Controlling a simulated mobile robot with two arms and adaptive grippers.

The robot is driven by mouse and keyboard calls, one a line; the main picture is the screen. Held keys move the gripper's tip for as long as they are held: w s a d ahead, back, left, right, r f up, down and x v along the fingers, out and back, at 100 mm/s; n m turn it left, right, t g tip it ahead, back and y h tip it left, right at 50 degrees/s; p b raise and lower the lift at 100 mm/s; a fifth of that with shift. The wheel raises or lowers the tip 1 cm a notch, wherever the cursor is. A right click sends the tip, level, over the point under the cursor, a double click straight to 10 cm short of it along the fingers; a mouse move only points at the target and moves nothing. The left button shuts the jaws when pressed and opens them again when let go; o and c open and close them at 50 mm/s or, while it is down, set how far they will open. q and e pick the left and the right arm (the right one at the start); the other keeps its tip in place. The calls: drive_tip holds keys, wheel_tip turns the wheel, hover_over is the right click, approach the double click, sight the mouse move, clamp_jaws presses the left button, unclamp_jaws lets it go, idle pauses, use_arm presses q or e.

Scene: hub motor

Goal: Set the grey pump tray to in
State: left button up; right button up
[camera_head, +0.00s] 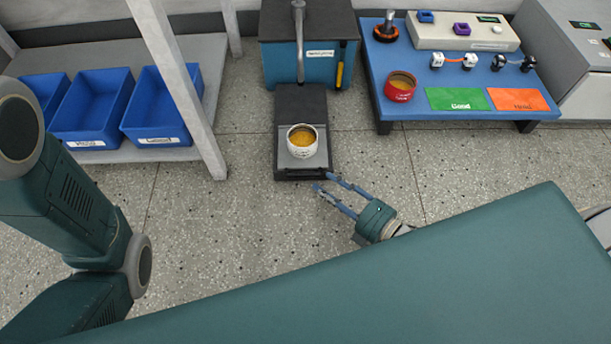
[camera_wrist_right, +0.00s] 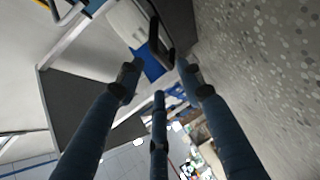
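The grey pump tray (camera_head: 287,165) sticks out toward me from the blue pump unit (camera_head: 320,68) at the back centre. A white-rimmed round housing with a yellow inside (camera_head: 302,141) stands upright on its front part. My right gripper (camera_head: 325,182) is just in front of the tray's front edge, at its right corner. Its fingers are spread with nothing between them. In the right wrist view the fingers (camera_wrist_right: 160,85) are apart, and a dark handle-like part (camera_wrist_right: 158,38) shows beyond the tips. I cannot tell if they touch the tray. My left gripper is out of view.
A blue table (camera_head: 395,118) at the right holds a red housing (camera_head: 400,88), a green mat (camera_head: 458,99), an orange mat (camera_head: 518,99) and small parts. A shelf at the left holds blue bins (camera_head: 155,115); its post (camera_head: 180,85) stands left of the tray. The floor between is clear.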

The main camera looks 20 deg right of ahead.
sight(308, 175)
drive_tip(key=b+x, duration=0.3)
drive_tip(key=x, duration=0.4)
drive_tip(key=shift+w+a+f+b, duration=0.15)
drive_tip(key=shift+w+b, duration=0.05)
drive_tip(key=shift+b, duration=0.2)
drive_tip(key=shift+w+a, duration=0.25)
drive_tip(key=shift+w, duration=0.15)
clamp_jaws()
